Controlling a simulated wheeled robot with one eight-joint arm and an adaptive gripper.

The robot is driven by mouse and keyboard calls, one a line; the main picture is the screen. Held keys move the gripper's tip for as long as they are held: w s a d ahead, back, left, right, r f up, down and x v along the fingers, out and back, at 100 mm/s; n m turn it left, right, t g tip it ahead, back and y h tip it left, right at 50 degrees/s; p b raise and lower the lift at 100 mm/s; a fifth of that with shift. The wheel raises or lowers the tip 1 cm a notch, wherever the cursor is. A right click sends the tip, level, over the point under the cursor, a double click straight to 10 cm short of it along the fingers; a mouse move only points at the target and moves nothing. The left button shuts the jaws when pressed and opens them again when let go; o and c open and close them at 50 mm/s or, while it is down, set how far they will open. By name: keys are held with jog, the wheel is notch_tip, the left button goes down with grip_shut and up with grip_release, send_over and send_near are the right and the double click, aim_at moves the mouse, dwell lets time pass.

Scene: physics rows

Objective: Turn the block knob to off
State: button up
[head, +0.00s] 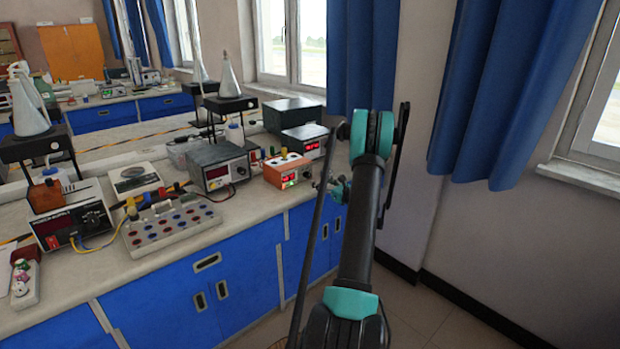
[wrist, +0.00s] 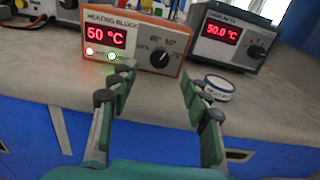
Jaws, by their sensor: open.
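The orange heating block (wrist: 130,35) stands on the bench, with its front panel facing me in the wrist view. Its red display reads 50 °C, and a small red light and a green light glow below it. Its dark round knob (wrist: 159,57) is on the right of the panel, with 40° and 50° printed above it; I cannot make out where its pointer stands. In the head view the block (head: 288,170) is small, near the bench's front edge. My gripper (wrist: 162,78) is open and empty in front of the panel, its fingers apart below the knob and not touching it.
A dark meter (wrist: 228,38) reading 50.0 °C stands right of the block. A small round blue-and-white tin (wrist: 208,88) is beside my right finger. A power supply (head: 218,165) stands left of the block. Blue cabinets (head: 235,280) are below the bench.

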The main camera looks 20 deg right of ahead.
aim_at(309, 176)
jog(key=x, duration=0.7)
jog(key=shift+c, duration=0.4)
grip_shut()
